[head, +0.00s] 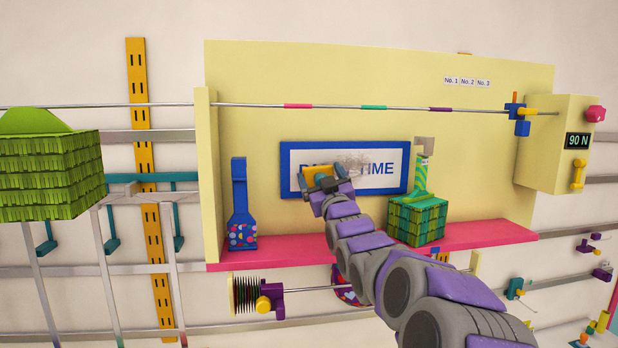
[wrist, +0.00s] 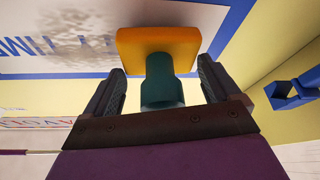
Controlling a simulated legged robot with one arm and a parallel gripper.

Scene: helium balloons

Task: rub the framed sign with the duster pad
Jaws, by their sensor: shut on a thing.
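The framed sign (head: 384,168) has a blue frame and a white face and is at the yellow back panel. Its right letters read "TIME"; a grey smudge covers the middle, and my gripper hides part of the left. In the wrist view the sign (wrist: 25,50) appears upside down, with its smudge at upper left. My gripper (head: 327,184) is shut on the teal handle (wrist: 162,82) of the duster pad (wrist: 158,45). The orange pad (head: 318,171) is over the sign's left part, left of the smudge. I cannot tell whether it touches the face.
A pink shelf (head: 300,254) runs below the sign. It holds a blue bottle-shaped thing (head: 240,210) at left and a green fringed box (head: 418,220) at right. A thin rod (head: 340,107) crosses above the sign.

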